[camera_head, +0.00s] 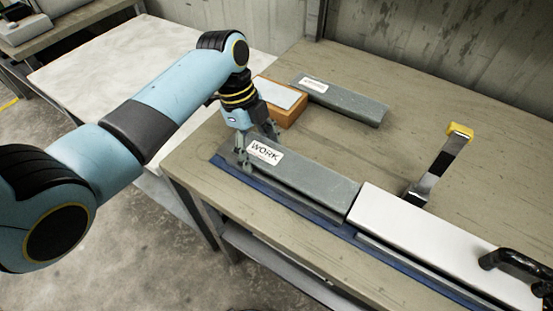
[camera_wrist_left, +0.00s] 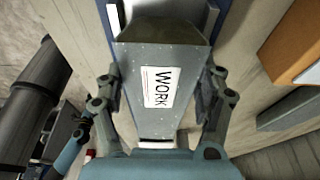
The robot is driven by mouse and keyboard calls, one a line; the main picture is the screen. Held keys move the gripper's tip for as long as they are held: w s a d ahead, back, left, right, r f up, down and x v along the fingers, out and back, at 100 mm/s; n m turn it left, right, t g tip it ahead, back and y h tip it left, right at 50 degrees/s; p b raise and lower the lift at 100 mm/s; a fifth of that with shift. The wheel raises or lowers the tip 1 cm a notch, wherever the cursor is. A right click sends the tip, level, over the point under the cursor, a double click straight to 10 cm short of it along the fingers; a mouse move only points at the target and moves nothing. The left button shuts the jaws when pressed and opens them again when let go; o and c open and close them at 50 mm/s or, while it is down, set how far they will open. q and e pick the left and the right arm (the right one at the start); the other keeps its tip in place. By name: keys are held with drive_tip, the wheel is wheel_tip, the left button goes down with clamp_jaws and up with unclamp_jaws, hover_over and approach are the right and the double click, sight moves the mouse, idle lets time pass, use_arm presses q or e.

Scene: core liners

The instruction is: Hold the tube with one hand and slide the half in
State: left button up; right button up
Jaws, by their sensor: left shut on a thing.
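The grey half (camera_head: 300,172), labelled WORK, lies along a blue rail (camera_head: 280,203) on the bench. My left gripper (camera_head: 257,150) is shut across it near its left end, by the label. In the left wrist view my left gripper's fingers (camera_wrist_left: 160,95) stand on both sides of the grey half (camera_wrist_left: 165,60). The long white-topped tube (camera_head: 430,240) lies in line with the half, farther right. The half's right end is at or very near the tube's left end; I cannot tell whether they touch. The tube's right end is cut off.
A black curved part (camera_head: 512,262) is over the tube at the right edge. A second grey piece (camera_head: 345,102) and an orange-brown box (camera_head: 290,112) lie behind. The bench's back right is clear.

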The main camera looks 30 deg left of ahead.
sight(272, 157)
use_arm(q)
drive_tip(key=shift+d, duration=0.6)
drive_tip(key=shift+d+p, duration=0.35)
drive_tip(key=shift+d, duration=0.3)
drive_tip(key=shift+s+d, duration=0.1)
drive_tip(key=shift+d, duration=0.25)
drive_tip(key=shift+d+p, duration=0.2)
drive_tip(key=shift+p, duration=0.1)
drive_tip(key=o, duration=1.1)
drive_tip(key=shift+s, duration=0.1)
